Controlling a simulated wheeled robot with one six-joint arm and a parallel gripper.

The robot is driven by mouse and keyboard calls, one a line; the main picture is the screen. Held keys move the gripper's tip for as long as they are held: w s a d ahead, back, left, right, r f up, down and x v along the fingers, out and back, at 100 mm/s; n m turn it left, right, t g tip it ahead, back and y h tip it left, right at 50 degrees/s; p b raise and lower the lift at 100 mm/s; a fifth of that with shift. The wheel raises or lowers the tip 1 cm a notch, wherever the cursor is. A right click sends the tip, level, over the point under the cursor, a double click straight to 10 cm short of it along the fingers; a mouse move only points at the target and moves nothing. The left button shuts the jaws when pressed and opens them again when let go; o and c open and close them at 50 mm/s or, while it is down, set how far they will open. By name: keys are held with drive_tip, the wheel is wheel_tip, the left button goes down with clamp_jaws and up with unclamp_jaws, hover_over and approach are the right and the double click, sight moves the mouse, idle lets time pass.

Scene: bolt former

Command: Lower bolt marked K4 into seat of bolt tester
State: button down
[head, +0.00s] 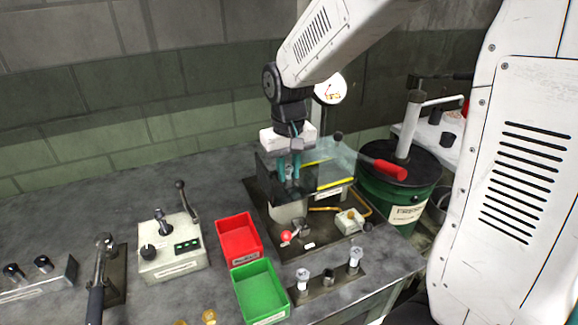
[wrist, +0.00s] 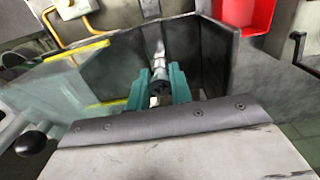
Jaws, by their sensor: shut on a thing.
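My gripper (head: 289,178) points down, its teal fingers inside the dark-walled enclosure of the bolt tester (head: 287,211). No K4 mark is readable.
The tester's dark walls (wrist: 202,53) and a clear yellow-edged shield (head: 337,158) stand close around my gripper. A red-handled lever (head: 384,169) is at right. A red bin (head: 239,221), a green bin (head: 280,314) and a bolt rack (head: 330,289) stand in front.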

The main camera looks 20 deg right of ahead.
drive_tip(key=shift+f, duration=0.7)
drive_tip(key=c, duration=1.2)
unclamp_jaws()
drive_tip(key=shift+o, duration=0.2)
wheel_tip(320, 180, up, 8)
drive_tip(key=shift+f, duration=0.1)
